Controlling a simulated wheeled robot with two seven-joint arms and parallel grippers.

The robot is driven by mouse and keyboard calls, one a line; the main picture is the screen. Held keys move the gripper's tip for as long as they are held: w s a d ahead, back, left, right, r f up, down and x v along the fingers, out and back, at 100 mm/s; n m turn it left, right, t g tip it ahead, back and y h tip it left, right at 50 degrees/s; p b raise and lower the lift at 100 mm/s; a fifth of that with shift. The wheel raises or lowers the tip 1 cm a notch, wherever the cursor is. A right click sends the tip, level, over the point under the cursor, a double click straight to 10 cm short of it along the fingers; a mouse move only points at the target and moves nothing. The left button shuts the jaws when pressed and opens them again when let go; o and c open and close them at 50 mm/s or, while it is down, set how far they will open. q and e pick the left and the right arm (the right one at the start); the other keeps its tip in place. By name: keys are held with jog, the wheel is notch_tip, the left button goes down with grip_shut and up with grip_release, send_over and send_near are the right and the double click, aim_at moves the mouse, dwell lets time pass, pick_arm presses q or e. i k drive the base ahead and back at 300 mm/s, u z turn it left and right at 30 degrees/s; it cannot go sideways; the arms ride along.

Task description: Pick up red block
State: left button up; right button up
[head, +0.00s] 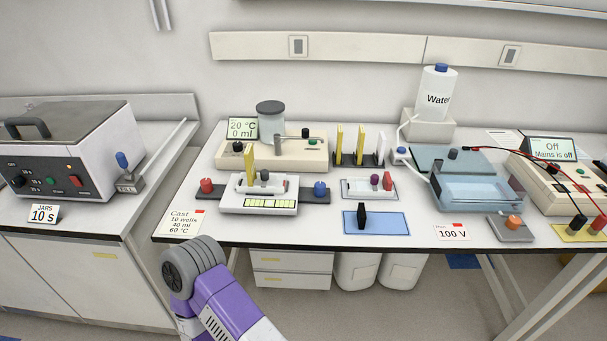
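Two red pieces could be the red block. One red piece (206,186) stands at the left end of the white casting unit (259,209), near the table's left edge. A darker red piece (387,181) stands upright at the right end of a small pale tray (358,190). I cannot tell which is meant. Neither gripper shows in the head view. One of my arm links, purple and grey, shows at the bottom, in front of the table and apart from both red pieces.
A blue piece (320,188) stands at the casting unit's right end. A black piece (362,215) stands on a blue mat (389,223). Yellow combs stand in a rack behind. The front strip of the white table has bare room.

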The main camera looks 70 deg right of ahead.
aim_at(388, 183)
jog(key=u, duration=1)
jog(key=k, duration=2)
jog(key=z, duration=1.35)
